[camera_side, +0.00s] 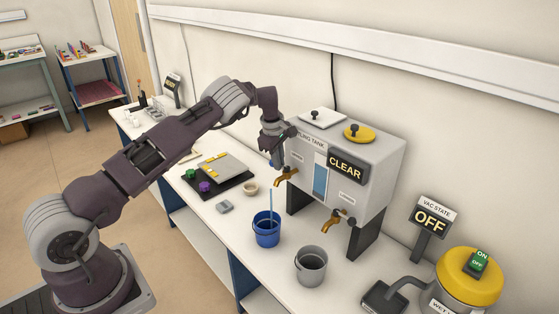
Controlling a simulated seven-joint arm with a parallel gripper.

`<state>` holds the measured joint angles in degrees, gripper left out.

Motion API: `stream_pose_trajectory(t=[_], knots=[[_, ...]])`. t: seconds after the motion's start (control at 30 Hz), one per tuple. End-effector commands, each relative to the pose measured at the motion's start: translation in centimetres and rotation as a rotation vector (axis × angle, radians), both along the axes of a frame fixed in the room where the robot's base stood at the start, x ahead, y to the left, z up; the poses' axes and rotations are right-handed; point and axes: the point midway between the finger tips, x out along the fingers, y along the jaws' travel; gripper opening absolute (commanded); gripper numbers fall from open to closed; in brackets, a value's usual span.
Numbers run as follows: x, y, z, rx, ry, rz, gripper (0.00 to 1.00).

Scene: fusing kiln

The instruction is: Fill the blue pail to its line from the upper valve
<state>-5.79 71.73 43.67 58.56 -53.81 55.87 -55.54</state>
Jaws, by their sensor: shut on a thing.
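The blue pail (266,238) stands upright on the bench below the upper valve (286,178), a brass tap on the left of the grey tank's (372,172) front. A thin blue stream (271,204) runs from its spout down into the pail. The pail's line and its level inside are too small to tell. My gripper (277,158) is at the top of the upper valve, shut on what appears to be its handle, which the fingers mostly hide. The tank shows a blue sight window (320,180) and a sign reading CLEAR (346,167).
A lower brass valve (338,220) is at the tank's right, with a grey pail (311,265) below and left of it. A yellow-topped vacuum (470,275) and an OFF sign (430,218) stand right. A dark board (218,178) and small bowl (250,189) lie left.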

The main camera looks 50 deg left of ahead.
Motion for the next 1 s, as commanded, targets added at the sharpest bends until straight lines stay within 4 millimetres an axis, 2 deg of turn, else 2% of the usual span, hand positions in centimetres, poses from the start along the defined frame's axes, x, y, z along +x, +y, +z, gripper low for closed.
stream_pose_trajectory(t=[0.03, 0.17, 0.47, 0.5, 0.63, 0.9, 1.0], knots=[[-0.47, 0.97, 0.23, 0.019, 0.001, 0.064, 0.0], [-0.83, 0.92, 0.18, 0.02, 0.001, 0.172, 0.0], [-0.94, 0.95, 0.15, 0.022, 0.002, 0.193, 0.0], [-0.94, 0.95, 0.15, 0.023, 0.002, 0.192, 0.13], [-0.93, 0.9, 0.12, 0.022, 0.003, 0.191, 0.38], [-0.8, 0.44, 0.08, 0.014, 0.003, 0.185, 0.4], [-0.85, 0.32, 0.95, 0.013, -0.001, 0.186, 0.4]])
